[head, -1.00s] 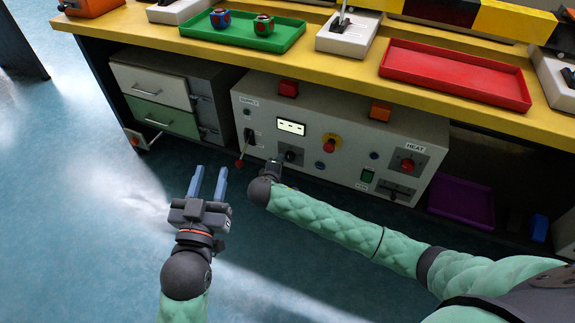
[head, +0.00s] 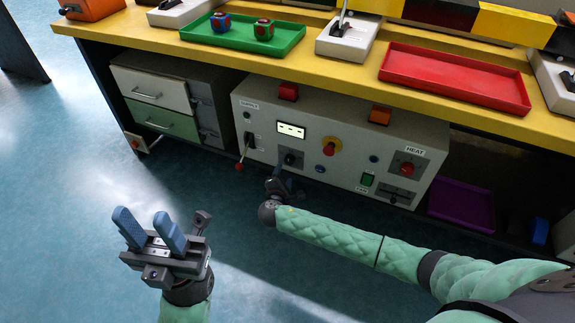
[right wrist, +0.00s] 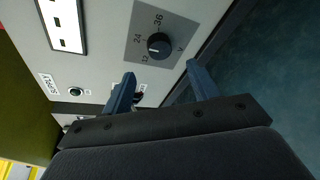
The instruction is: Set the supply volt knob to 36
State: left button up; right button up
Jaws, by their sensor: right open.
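The supply volt knob (head: 290,158) is a small black dial on a grey plate on the front panel. In the right wrist view the knob (right wrist: 159,46) has 12, 24 and 36 printed around it. Its pale mark points to the 12–24 side, away from 36; the exact setting is hard to tell. My right gripper (head: 281,180) is just in front of and below the knob, apart from it. In the right wrist view its jaws (right wrist: 160,78) are open and empty. My left gripper (head: 142,215) is open and empty over the floor at the left.
A display (head: 291,130) is above the knob. A lever with a red tip (head: 239,167) sticks out left of it. A red button (head: 329,149) and a heat dial (head: 408,168) are to the right. The yellow bench top (head: 340,70) overhangs the panel.

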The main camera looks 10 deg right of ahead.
aim_at(288, 162)
jog(key=shift+b+x, duration=0.75)
jog(key=shift+x, duration=3.1)
jog(key=shift+f, duration=0.1)
jog(key=c, duration=1)
